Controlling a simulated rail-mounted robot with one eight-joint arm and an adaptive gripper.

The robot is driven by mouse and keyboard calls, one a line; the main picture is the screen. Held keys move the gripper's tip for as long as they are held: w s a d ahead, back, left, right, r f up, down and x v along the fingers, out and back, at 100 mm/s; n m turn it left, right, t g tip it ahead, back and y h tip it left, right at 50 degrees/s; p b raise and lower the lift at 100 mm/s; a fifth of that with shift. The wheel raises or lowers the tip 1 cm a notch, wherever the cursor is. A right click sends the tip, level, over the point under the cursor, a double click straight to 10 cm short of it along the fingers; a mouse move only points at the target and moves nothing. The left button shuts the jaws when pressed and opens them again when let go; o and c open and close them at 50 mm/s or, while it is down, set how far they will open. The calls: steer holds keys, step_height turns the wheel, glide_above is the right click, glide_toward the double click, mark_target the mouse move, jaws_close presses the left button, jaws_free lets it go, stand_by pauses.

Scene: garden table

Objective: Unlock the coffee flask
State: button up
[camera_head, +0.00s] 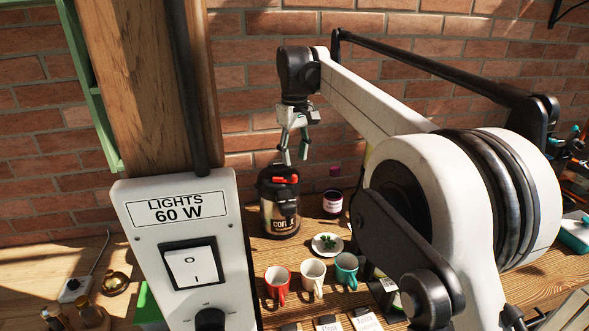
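The coffee flask (281,217) stands upright on the wooden table near the brick wall. It has a dark body with a "COFFEE"-like label, a black lid and a red part (284,180) on top. My gripper (293,160) points down just above the flask's lid, with its fingers close over the red part. The fingers look apart, with nothing visible between them. Whether a fingertip touches the lid cannot be told from this view.
A red mug (277,282), a white mug (313,274) and a teal mug (346,269) stand in front of the flask. A small plate (319,246) with greens and a dark jar (332,202) are to its right. A lights switch box (190,255) is at the left.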

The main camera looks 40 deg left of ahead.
mark_target(295, 176)
steer(key=shift+r, duration=2.9)
steer(key=w+d+r+m+t+y+b, duration=0.1)
steer(key=w+d+r+m, duration=0.1)
steer(key=d, duration=0.7)
steer(key=w+d+r+m+b, duration=0.1)
steer(key=w+d+r, duration=0.1)
steer(key=d, duration=0.6)
steer(key=s+d+m+t+b, duration=0.2)
steer(key=s+d+m, duration=0.15)
steer(key=d, duration=1.55)
steer(key=s+d+f+m+t+b, duration=0.1)
steer(key=s+d+f+m, duration=0.3)
steer(key=s+d+f, duration=0.6)
steer(key=s+d+f+m+t+h+b, duration=0.1)
steer(key=s+d+f+m+t+b, duration=0.1)
steer(key=s+d+f, duration=0.9)
steer(key=s+d+m+t, duration=0.1)
steer(key=s+d, duration=0.1)
steer(key=d, duration=0.4)
steer(key=shift+f+m, duration=0.3)
steer(key=shift+m, duration=0.05)
